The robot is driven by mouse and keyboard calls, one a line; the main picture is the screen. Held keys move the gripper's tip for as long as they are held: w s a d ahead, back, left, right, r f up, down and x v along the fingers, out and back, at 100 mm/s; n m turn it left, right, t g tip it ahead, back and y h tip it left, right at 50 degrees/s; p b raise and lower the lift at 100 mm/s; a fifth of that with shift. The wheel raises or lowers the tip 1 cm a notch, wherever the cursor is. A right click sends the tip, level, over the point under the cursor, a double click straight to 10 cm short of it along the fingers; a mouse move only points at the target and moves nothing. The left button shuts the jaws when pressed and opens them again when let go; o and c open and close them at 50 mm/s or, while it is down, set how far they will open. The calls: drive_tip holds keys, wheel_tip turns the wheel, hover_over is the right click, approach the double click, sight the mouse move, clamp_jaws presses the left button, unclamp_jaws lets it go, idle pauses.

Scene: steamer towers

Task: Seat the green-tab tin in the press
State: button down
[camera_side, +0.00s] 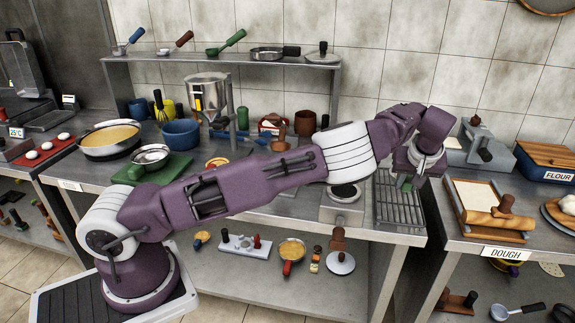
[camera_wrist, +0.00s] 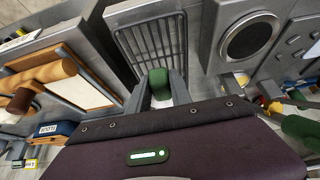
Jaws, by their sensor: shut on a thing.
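My gripper (camera_wrist: 160,97) is shut on a green piece (camera_wrist: 158,80), which looks like the tab of the green-tab tin. The tin's body cannot be made out below it. In the side view my gripper (camera_side: 406,186) points down over the slatted metal rack (camera_side: 390,212), with a little green showing at its fingers. Whether the held thing touches the rack I cannot tell. A grey metal device with a dark-handled lever (camera_side: 478,148), which may be the press, stands on the right counter, behind the dough board.
A square unit with a round dark plate (camera_side: 343,194) stands left of the rack. The dough board (camera_side: 484,200) with a rolling pin and the blue flour box (camera_side: 545,165) are at right. A gap separates the two counters. Pans and a green board (camera_side: 155,172) crowd the left.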

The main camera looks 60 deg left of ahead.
drive_tip(key=shift+m+h, duration=0.3)
drive_tip(key=shift+m, duration=0.3)
drive_tip(key=s+a, duration=0.2)
drive_tip(key=s, duration=0.1)
drive_tip(key=s+a, duration=0.5)
drive_tip(key=shift+s+r, duration=0.2)
drive_tip(key=shift+s, duration=0.1)
drive_tip(key=s+d+r+m+t+h, duration=0.1)
drive_tip(key=s+d+m, duration=0.2)
drive_tip(key=s, duration=0.4)
drive_tip(key=s+d+r+m+h, duration=0.1)
drive_tip(key=s+d+r+m, duration=0.15)
drive_tip(key=s, duration=0.35)
drive_tip(key=s+a+f+n+y, duration=0.1)
drive_tip(key=s+a+f+n, duration=0.1)
drive_tip(key=a, duration=0.3)
drive_tip(key=s+a+f+n, duration=0.1)
drive_tip(key=a+f+n, duration=0.1)
drive_tip(key=a+f, duration=0.3)
drive_tip(key=s+a+f+n+g+y, duration=0.1)
drive_tip(key=s+a+f+n, duration=0.1)
drive_tip(key=a, duration=0.4)
drive_tip(key=shift+s+a+f+n+y, duration=0.3)
drive_tip(key=shift+a+f+n, duration=0.1)
drive_tip(key=shift+f, duration=0.4)
